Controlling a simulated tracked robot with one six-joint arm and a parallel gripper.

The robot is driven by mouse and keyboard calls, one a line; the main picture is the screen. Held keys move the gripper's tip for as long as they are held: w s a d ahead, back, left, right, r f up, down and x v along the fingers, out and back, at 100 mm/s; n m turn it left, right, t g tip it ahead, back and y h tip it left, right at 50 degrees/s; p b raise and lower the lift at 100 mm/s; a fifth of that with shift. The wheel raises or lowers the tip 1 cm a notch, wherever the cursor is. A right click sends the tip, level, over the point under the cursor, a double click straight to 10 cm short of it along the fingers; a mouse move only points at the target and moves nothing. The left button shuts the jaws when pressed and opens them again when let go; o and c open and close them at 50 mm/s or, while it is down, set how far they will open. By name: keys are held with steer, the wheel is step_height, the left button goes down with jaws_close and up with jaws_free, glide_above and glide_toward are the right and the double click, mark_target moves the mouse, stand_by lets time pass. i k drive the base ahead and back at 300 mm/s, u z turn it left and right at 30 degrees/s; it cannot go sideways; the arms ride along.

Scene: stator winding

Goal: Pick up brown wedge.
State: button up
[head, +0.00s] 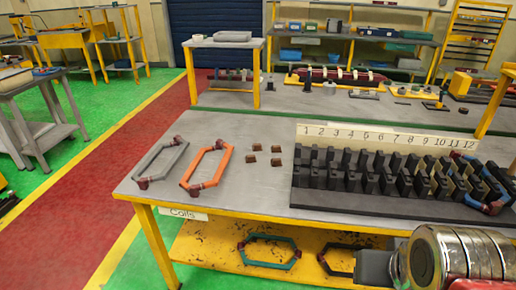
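Several small brown wedges lie on the grey table top (235,205), between the orange coil and the numbered stator block. The back left wedge (256,147) and the back right wedge (276,148) sit behind the front left wedge (250,158) and the front right wedge (276,162). They stand apart from each other with bare table around them. My arm shows at the lower right corner, in front of the table and well away from the wedges. A dark grey block at its left end may be part of my gripper; no fingertips can be made out.
A grey coil (160,162) and an orange coil (206,168) lie left of the wedges. The dark slotted stator block (350,203), with a board numbered 1 to 12, fills the right. A teal coil (269,252) lies on the lower shelf.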

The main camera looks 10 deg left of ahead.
mark_target(257, 147)
steer(key=k, duration=1.3)
steer(key=u, duration=0.5)
steer(key=i, duration=0.75)
steer(key=u, duration=0.55)
steer(key=i, duration=1.65)
steer(key=z, duration=0.7)
steer(key=i, duration=0.5)
steer(key=z, duration=0.35)
